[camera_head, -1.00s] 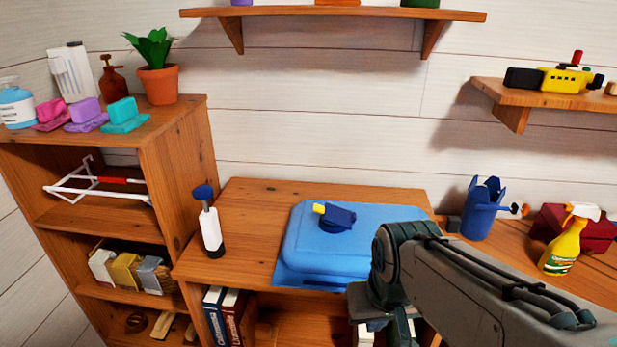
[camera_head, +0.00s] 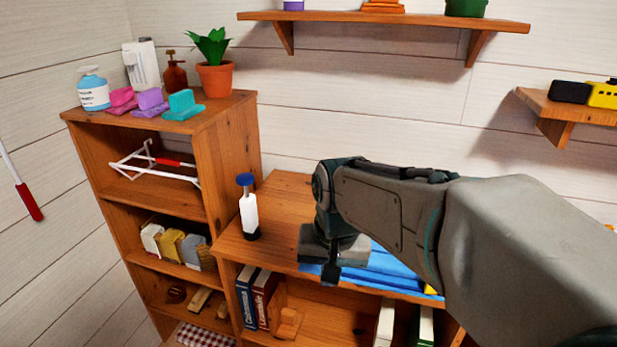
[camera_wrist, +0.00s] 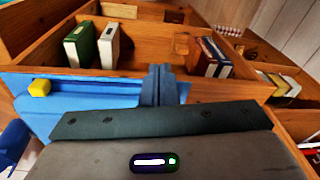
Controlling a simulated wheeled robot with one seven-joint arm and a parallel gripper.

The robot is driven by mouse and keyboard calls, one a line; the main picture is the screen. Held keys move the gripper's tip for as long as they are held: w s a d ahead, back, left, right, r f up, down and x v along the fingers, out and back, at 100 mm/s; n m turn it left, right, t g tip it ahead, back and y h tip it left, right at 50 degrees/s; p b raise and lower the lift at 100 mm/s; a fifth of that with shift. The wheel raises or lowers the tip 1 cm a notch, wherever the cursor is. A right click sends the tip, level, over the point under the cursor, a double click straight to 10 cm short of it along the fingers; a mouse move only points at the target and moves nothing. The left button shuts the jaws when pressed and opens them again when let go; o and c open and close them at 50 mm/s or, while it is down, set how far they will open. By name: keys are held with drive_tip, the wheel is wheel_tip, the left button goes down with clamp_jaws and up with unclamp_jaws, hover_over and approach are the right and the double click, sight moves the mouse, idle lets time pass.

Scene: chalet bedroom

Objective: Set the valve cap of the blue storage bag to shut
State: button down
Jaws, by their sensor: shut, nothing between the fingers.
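The blue storage bag (camera_head: 385,262) lies on the wooden desk, mostly hidden behind my arm in the head view. In the wrist view the bag (camera_wrist: 105,88) spans the left and middle, with a small yellow piece (camera_wrist: 40,88) near its edge. The dark blue valve cap is hidden in the head view now. A dark blue shape (camera_wrist: 12,143) shows at the far left of the wrist view, but I cannot tell whether it is the cap. My gripper (camera_head: 331,275) is shut and empty, pointing down over the bag's left front part; its fingers (camera_wrist: 160,85) also show in the wrist view.
A white bottle with a blue top (camera_head: 248,208) stands on the desk left of my gripper. A tall wooden shelf (camera_head: 225,160) stands at the left. Books (camera_head: 255,298) are under the desk. A wall shelf (camera_head: 390,17) hangs above.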

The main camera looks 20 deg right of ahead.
drive_tip(key=w+d+r+m+g+h+p, duration=0.25)
drive_tip(key=w+d+r+m, duration=0.35)
drive_tip(key=w+m, duration=0.45)
drive_tip(key=w+d+r+m+g+h+p, duration=0.2)
drive_tip(key=w+d+r+m+p, duration=0.4)
drive_tip(key=w+m, duration=0.5)
drive_tip(key=shift+n, duration=0.45)
drive_tip(key=x, duration=0.2)
drive_tip(key=b+x, duration=0.1)
drive_tip(key=x, duration=0.4)
drive_tip(key=shift+w+a+f+b, duration=0.2)
drive_tip(key=shift+a+f+b, duration=0.05)
drive_tip(key=shift+b, duration=0.05)
drive_tip(key=f, duration=0.2)
drive_tip(key=a+f, duration=0.1)
drive_tip(key=shift+w+f+p, duration=0.1)
drive_tip(key=shift+w+p, duration=0.2)
drive_tip(key=shift+w, duration=0.1)
drive_tip(key=shift+f, duration=0.35)
